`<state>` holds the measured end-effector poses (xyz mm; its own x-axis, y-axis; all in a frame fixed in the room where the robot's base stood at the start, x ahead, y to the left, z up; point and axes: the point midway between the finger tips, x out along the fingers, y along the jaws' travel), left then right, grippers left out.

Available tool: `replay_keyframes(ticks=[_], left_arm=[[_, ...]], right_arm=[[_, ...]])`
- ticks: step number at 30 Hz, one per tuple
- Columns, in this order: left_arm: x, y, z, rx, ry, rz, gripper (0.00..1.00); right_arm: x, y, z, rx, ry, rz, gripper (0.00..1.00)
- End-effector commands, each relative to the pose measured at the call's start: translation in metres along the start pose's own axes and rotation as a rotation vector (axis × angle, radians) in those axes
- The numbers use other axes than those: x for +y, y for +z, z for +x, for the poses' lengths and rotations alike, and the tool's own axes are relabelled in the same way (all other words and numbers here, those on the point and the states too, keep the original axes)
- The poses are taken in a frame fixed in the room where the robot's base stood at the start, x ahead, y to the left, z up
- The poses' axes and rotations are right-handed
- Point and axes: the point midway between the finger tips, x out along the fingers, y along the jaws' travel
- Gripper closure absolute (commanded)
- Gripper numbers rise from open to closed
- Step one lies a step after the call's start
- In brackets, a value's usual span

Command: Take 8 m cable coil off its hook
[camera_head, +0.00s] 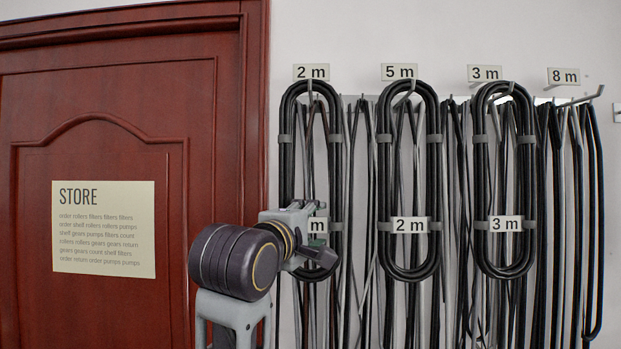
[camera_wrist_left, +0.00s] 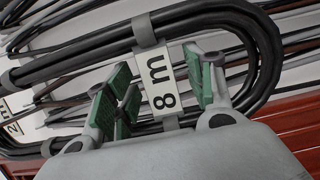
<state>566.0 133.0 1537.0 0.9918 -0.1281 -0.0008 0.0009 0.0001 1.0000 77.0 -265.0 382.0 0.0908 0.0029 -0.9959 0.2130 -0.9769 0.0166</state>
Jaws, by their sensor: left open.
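The 8 m cable coil (camera_head: 286,140) is the leftmost black coil in the head view and hangs from the hook under the "2 m" wall sign (camera_head: 311,72). Its white tag is partly covered by my gripper in the head view, but the left wrist view shows the tag (camera_wrist_left: 162,84) reading "8 m". My left gripper (camera_head: 314,234) is at the lower part of this coil. In the left wrist view its green-padded fingers (camera_wrist_left: 165,88) are open, one on each side of the tag. The pictures do not settle whether they touch the coil. My right gripper is out of view.
A coil tagged "2 m" (camera_head: 386,170) hangs under the "5 m" sign, and one tagged "3 m" (camera_head: 481,170) under the "3 m" sign. The "8 m" hook (camera_head: 582,100) at right appears empty. Loose cables hang behind. A red door (camera_head: 100,180) stands left.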

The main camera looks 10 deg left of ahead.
Motion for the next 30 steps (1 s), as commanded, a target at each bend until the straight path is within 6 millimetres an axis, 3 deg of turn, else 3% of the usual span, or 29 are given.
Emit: replay_keyframes(ticks=[14, 27, 30], left_arm=[[-0.0003, 0.0001, 0.0016, 0.0, 0.0, 0.0, 0.46], [-0.0003, 0.0002, 0.0015, -0.001, 0.0, 0.0, 1.0], [0.0005, 0.0002, 0.0011, -0.001, 0.003, 0.0, 1.0]], right_arm=[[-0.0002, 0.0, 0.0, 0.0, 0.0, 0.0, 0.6], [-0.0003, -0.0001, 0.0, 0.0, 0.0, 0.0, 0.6], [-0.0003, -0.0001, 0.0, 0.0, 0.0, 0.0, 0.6]])
